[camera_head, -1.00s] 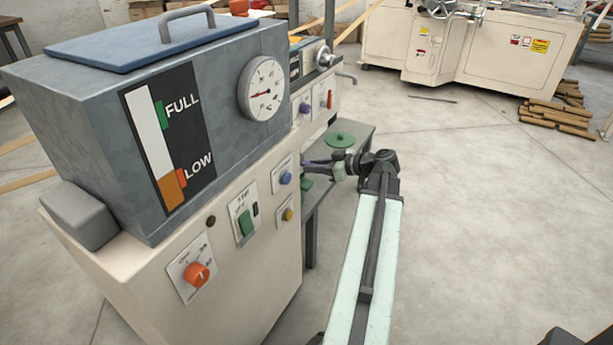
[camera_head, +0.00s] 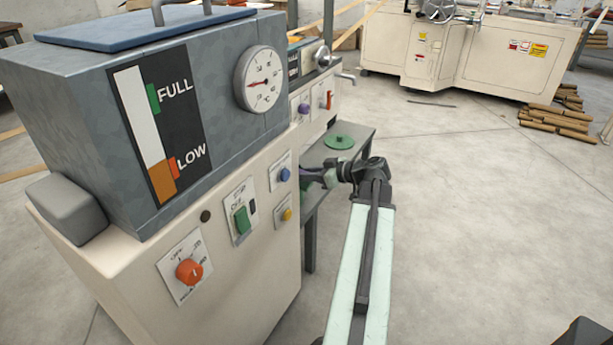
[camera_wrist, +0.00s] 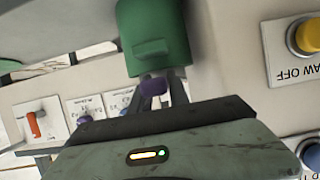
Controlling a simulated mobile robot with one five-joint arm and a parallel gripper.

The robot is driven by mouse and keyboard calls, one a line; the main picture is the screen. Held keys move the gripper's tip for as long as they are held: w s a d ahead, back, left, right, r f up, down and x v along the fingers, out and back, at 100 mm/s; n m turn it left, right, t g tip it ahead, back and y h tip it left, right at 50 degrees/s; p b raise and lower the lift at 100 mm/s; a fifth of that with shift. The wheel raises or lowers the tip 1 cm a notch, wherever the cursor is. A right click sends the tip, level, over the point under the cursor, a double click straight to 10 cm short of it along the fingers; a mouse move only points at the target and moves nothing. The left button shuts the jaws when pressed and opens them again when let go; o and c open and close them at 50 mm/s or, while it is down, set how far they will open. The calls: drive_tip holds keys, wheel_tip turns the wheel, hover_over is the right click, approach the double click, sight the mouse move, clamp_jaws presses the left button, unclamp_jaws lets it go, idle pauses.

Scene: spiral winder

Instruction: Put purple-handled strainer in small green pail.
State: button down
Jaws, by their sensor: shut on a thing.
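My gripper (camera_head: 318,173) is beside the front of the cream machine, above the grey side table, in the head view. In the wrist view it is shut on a small purple piece (camera_wrist: 153,86), which looks like the strainer's handle. The rest of the strainer cannot be made out. A green rounded body with a raised block (camera_wrist: 150,30) shows just beyond the fingertips in the wrist view. It may be the small green pail, but its opening is not visible. I cannot tell whether it touches the purple piece.
The cream machine (camera_head: 240,270) with knobs and a gauge stands close on the left. A round green lid-like disc (camera_head: 339,142) lies on the grey table (camera_head: 358,133). A tap (camera_head: 347,78) juts out above the table. Open floor lies to the right.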

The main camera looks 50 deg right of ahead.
drive_tip(key=shift+f+b, duration=0.3)
drive_tip(key=shift+f, duration=0.05)
drive_tip(key=c, duration=1.3)
unclamp_jaws()
drive_tip(key=shift+s, duration=0.1)
drive_tip(key=shift+o, duration=0.2)
drive_tip(key=shift+r+p, duration=0.3)
drive_tip(key=shift+p, duration=0.05)
drive_tip(key=shift+d+r+p, duration=0.1)
drive_tip(key=shift+r+p, duration=0.45)
drive_tip(key=shift+p, duration=0.1)
drive_tip(key=p+v, duration=0.4)
drive_tip(key=v, duration=0.7)
drive_tip(key=shift+s, duration=0.4)
drive_tip(key=shift+f, duration=0.1)
